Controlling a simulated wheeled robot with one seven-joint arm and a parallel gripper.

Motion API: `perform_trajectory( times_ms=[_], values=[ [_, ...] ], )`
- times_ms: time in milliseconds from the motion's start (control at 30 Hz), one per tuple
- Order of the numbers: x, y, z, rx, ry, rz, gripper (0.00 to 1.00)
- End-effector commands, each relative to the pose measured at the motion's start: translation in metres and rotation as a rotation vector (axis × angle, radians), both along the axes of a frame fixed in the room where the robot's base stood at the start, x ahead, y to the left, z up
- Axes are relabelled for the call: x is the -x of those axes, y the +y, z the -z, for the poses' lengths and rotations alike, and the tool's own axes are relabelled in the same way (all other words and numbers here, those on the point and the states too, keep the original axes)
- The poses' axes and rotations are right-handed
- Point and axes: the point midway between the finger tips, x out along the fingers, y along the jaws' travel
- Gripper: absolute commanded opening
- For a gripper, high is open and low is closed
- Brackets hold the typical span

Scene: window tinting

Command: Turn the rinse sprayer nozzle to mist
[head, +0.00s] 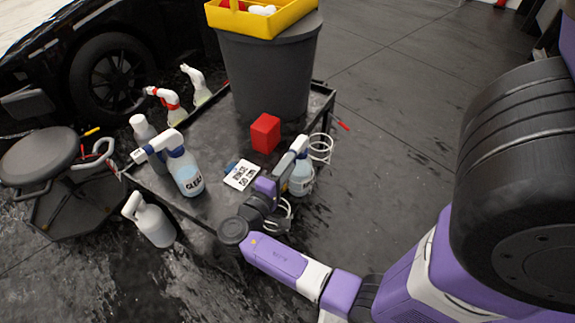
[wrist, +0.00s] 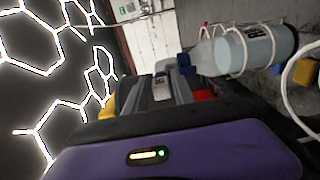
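The rinse sprayer (head: 301,182), a clear bottle with pale blue liquid and a light head, stands in a wire ring holder at the cart's right edge. In the wrist view the bottle (wrist: 255,50) lies sideways in the picture at upper right, with a blue collar at its neck. My gripper (head: 284,168) is at the left side of the sprayer's head. In the wrist view my grey fingers (wrist: 162,88) reach toward the head, with a light piece showing between them. Whether they touch or grip it is unclear. The nozzle's setting cannot be read.
On the dark cart (head: 215,200) are a labelled spray bottle (head: 186,174), a red box (head: 265,133), a printed card (head: 241,175) and a large grey bin (head: 270,75). An empty wire ring (head: 320,147) is beside the sprayer. The floor right of the cart is open.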

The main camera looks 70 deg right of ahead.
Motion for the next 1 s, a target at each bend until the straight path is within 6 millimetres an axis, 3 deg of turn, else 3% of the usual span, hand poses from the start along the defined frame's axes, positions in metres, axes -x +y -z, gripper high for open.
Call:
perform_trajectory(
  times_ms=[433, 800, 1000],
  values=[
    [-0.002, 0.005, 0.0, 0.0, 0.0, -0.002, 0.44],
    [-0.015, 0.059, 0.001, 0.0, 0.0, -0.003, 0.44],
    [-0.018, 0.075, 0.0, 0.0, 0.0, -0.002, 0.44]
  ],
)
